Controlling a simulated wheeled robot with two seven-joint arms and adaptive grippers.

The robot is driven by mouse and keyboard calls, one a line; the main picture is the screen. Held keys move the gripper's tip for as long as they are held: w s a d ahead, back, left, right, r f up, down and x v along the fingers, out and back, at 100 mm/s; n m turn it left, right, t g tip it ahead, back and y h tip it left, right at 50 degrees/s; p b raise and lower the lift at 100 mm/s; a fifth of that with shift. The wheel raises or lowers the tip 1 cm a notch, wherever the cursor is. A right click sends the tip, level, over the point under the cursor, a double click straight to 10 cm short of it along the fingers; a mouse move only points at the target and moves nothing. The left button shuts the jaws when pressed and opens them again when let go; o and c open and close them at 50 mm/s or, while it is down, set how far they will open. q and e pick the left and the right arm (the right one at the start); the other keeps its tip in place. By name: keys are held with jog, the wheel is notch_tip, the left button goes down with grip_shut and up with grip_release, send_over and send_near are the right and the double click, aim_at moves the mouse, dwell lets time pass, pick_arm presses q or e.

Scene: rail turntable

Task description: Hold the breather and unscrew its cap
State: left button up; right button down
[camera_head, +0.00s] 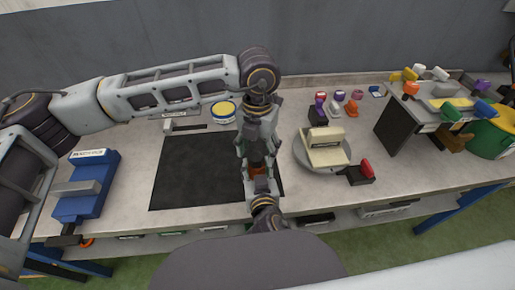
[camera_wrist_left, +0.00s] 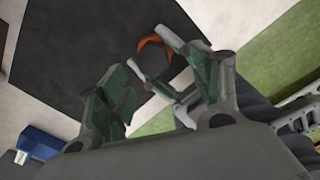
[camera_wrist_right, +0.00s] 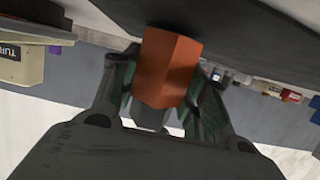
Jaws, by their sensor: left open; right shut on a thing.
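The breather, an orange, flat-sided body (camera_wrist_right: 168,68), is between the fingers of my right gripper (camera_head: 259,176), which is shut on it. Only a little orange shows in the head view (camera_head: 258,170), over the black mat's right part. In the left wrist view an orange edge (camera_wrist_left: 150,43) shows around a dark middle. I cannot clearly make out the cap. My left gripper (camera_head: 256,150) points down from above, open, just over the breather and my right gripper. Its fingers appear apart in the left wrist view, with nothing clearly between them.
The black mat (camera_head: 190,175) lies on the bench. A blue fixture (camera_head: 88,188) stands left. A yellow-rimmed tub (camera_head: 222,112) is behind the mat. A turntable (camera_head: 342,163) bearing a cream block is right. Farther right stand a dark rack (camera_head: 405,125) and green bin (camera_head: 488,140).

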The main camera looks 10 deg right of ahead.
aim_at(257, 157)
pick_arm(q)
jog(key=shift+m, duration=2.9)
jog(key=shift+s+m, duration=0.1)
jog(key=shift+m, duration=0.2)
jog(key=shift+a+m, duration=0.1)
jog(key=shift+m, duration=2.7)
jog(key=shift+f, duration=0.15)
jog(key=shift+w+f, duration=0.3)
jog(key=shift+f, duration=0.65)
jog(key=shift+w+f, duration=0.25)
jog(key=shift+f, duration=0.7)
jog(key=c, duration=1.2)
